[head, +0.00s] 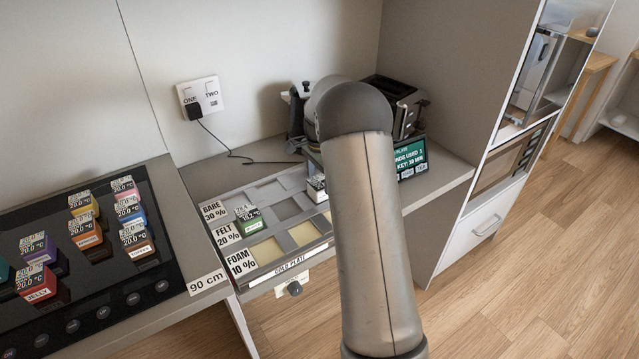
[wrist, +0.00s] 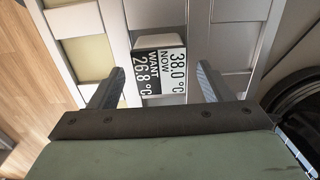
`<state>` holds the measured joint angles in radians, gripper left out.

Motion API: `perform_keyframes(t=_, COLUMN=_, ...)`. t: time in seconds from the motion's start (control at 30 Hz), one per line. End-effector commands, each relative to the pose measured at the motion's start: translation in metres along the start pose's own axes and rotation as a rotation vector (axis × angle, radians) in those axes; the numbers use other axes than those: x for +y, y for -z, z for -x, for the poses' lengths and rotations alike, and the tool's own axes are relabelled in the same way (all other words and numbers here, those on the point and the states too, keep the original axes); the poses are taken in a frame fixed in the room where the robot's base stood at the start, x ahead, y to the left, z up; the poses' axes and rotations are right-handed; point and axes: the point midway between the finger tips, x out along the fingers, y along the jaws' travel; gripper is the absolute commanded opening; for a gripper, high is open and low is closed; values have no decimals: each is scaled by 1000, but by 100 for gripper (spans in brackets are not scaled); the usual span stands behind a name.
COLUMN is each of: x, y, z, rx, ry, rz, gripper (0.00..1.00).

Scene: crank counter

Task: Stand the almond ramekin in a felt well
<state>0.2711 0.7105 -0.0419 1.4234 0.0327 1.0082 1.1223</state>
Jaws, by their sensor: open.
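A ramekin with a tag reading 38.0 °C now and 26.8 °C want (wrist: 160,64) shows between my gripper's fingers in the wrist view. Its name is not readable, so I cannot tell whether it is the almond one. My gripper (wrist: 157,84) is open, with one finger on each side of it; contact is not clear. In the head view my arm hides the gripper, and part of a tagged ramekin (head: 316,187) shows beside the arm, over the felt row's right end. Whether it sits down in a well is unclear. The cold plate (head: 290,267) has bare, felt and foam rows.
A green ramekin (head: 249,217) stands in the left felt well. Several coloured ramekins stand on the black hob (head: 100,290) at left. A toaster (head: 398,100) and a small screen (head: 411,160) stand behind my arm. The yellow foam wells (head: 268,251) in view are empty.

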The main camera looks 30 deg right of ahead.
Motion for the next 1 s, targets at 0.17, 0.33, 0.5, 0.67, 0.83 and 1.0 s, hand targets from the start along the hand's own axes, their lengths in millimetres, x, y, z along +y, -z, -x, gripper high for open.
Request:
perform_keyframes(t=0.17, x=-1, y=0, z=41, rx=2, ry=6, rz=0, gripper=73)
perform_keyframes(t=0.33, x=0, y=0, z=73, rx=1, ry=3, rz=0, gripper=73)
perform_keyframes(t=0.5, x=0, y=0, z=92, rx=1, ry=2, rz=0, gripper=73)
perform_keyframes(t=0.67, x=0, y=-1, z=98, rx=0, ry=1, rz=2, gripper=73)
perform_keyframes(t=0.83, x=22, y=-29, z=114, rx=-4, ry=9, rz=129, gripper=73)
perform_keyframes(t=1.0, x=97, y=-103, z=136, rx=-5, ry=27, rz=506, gripper=73)
